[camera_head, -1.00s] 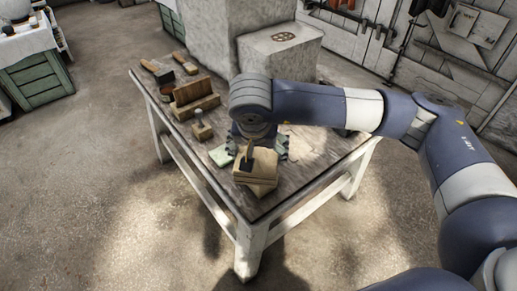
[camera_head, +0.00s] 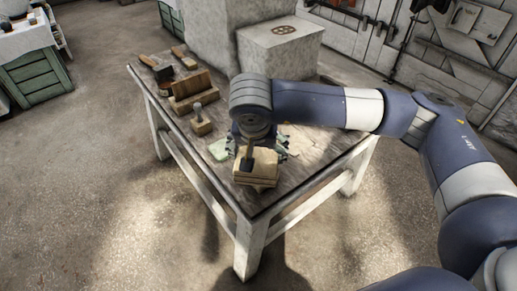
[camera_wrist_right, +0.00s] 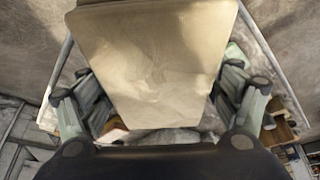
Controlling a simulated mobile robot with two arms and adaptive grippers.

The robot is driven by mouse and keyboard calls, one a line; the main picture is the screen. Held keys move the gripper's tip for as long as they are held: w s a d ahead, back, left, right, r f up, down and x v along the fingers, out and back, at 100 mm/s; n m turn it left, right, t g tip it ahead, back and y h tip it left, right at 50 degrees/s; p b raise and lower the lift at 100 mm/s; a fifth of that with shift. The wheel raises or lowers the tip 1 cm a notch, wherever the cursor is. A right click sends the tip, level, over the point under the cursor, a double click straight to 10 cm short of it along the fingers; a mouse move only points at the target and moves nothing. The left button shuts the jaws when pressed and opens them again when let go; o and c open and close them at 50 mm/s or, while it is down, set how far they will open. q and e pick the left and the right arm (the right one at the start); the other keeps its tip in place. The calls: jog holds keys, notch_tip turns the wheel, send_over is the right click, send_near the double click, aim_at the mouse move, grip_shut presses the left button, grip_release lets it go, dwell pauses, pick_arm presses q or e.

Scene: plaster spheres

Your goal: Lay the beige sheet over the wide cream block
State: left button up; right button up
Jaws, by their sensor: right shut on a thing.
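My right gripper (camera_head: 258,142) is over the near part of the table, its wrist hiding part of what is below. In the right wrist view, my gripper (camera_wrist_right: 160,100) is shut on a flat beige piece, which I take for the beige sheet (camera_wrist_right: 155,60). The piece fills the space between the fingers and reaches toward the top of the picture. In the head view a cream, layered block shape (camera_head: 262,181) shows just in front of the gripper; I cannot tell where sheet and block part, or whether they touch. My left gripper is not in view.
A small block with a peg (camera_head: 201,126), a wooden stand (camera_head: 195,92) and brushes (camera_head: 160,70) are on the table's left side. A large grey block (camera_head: 280,55) stands at the back. The table's right part (camera_head: 318,150) is clear.

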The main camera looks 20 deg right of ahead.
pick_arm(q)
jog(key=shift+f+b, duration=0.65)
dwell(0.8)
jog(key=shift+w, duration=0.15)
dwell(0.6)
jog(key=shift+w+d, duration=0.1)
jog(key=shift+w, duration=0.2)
pick_arm(e)
jog(key=shift+f, duration=0.1)
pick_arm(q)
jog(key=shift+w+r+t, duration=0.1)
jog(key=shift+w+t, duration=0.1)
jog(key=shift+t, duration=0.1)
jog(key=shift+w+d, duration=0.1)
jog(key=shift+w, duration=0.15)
pick_arm(e)
jog(key=shift+f, duration=0.1)
pick_arm(q)
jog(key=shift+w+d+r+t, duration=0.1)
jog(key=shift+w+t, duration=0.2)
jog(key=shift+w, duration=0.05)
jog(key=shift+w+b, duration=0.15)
jog(key=shift+b, duration=0.15)
pick_arm(e)
jog(key=shift+f, duration=0.1)
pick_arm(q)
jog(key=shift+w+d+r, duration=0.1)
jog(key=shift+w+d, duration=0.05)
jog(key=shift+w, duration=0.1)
